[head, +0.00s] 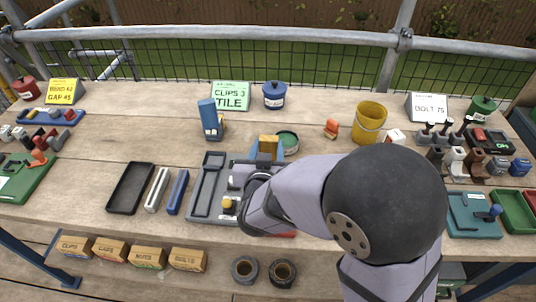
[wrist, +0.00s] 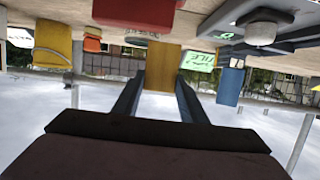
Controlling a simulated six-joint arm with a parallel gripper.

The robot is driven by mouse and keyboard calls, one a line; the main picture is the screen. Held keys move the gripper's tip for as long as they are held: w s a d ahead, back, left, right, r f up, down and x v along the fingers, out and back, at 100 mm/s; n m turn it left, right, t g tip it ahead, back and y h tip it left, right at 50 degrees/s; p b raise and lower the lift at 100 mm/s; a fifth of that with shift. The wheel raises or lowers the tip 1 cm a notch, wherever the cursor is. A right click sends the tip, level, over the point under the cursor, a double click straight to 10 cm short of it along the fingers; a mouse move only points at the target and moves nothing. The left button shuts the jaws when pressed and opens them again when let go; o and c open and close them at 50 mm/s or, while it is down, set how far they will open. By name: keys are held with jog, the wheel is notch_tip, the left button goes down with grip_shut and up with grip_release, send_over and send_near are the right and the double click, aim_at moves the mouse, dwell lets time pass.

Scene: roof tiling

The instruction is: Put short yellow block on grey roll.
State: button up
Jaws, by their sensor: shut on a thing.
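The short yellow block (head: 268,145) is ochre and held upright between the fingertips of my gripper (head: 266,156). In the wrist view the block (wrist: 162,66) sits between the two blue-grey fingers (wrist: 160,90), which press on its sides. It appears above the bench, near the green tin. Two dark grey rolls lie below the bench's front edge: one left (head: 245,268) and one right (head: 283,272), whose opening looks brown. I cannot tell which one is meant by the grey roll. My arm hides part of the bench at right.
A grey tray (head: 200,198) lies left of my gripper. A green tin (head: 288,139), a blue block-like item (head: 209,118) and a yellow bucket (head: 369,122) stand behind. A black tray (head: 130,188) is farther left. Cardboard boxes (head: 147,254) sit beside the rolls below.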

notch_tip(320, 180, up, 6)
jog(key=shift+f+p, duration=0.15)
jog(key=shift+p, duration=0.4)
